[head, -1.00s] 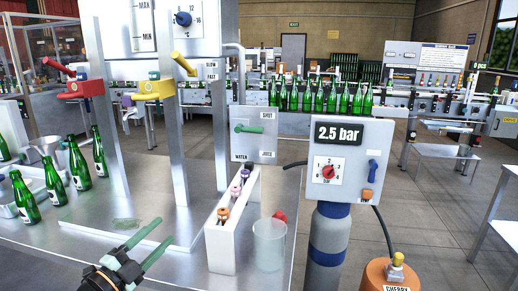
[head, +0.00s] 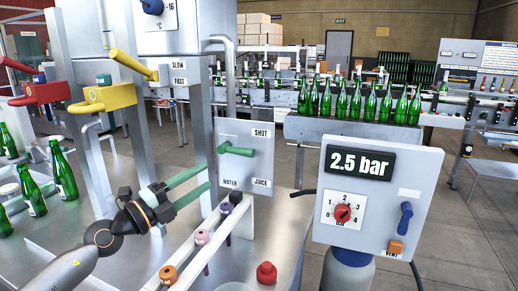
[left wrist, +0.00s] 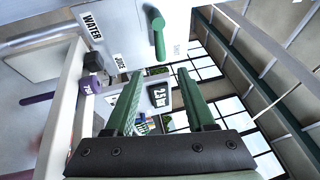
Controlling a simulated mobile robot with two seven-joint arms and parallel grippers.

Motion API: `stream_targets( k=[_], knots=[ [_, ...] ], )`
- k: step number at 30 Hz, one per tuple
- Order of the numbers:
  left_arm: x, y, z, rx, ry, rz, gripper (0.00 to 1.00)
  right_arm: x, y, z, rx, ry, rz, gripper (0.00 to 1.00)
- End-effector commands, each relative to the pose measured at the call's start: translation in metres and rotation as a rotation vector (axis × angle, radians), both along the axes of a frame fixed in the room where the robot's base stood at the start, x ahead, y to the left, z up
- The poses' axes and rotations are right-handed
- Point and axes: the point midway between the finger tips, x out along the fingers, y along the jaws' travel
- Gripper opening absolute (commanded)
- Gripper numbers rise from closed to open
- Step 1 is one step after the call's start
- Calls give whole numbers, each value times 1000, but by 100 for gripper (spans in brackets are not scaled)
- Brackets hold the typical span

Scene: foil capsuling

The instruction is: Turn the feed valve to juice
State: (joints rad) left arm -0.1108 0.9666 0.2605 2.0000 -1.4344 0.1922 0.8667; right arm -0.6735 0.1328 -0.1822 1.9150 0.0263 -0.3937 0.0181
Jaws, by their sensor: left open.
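The feed valve is a grey panel (head: 262,168) on the filler, marked SHUT at upper right, WATER at lower left and JUICE at lower right. Its green handle (head: 238,151) lies roughly level, between SHUT and the two lower labels. My left gripper (head: 208,178) is open and empty, its green fingers pointing at the panel from the lower left, a little below the handle and apart from it. In the left wrist view the handle (left wrist: 157,32) is beyond the fingertips, with WATER and JUICE to its left. My right gripper is not in view.
A white rack (head: 205,250) with several coloured stoppers stands below the valve. A pressure box (head: 370,195) reading 2.5 bar stands to the right. A red stopper (head: 266,272) is at the front. Yellow (head: 108,97) and red (head: 42,95) levers are at left.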

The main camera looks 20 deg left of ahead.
Motion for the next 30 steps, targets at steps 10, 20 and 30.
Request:
stream_targets(
  k=[10,20,30],
  knots=[
    [15,-4,6,-3,-2,1,55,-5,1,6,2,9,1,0],
    [50,-17,13,-3,-3,0,55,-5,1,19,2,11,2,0],
    [91,-32,19,-4,-2,0,55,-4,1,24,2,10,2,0]
  ],
)
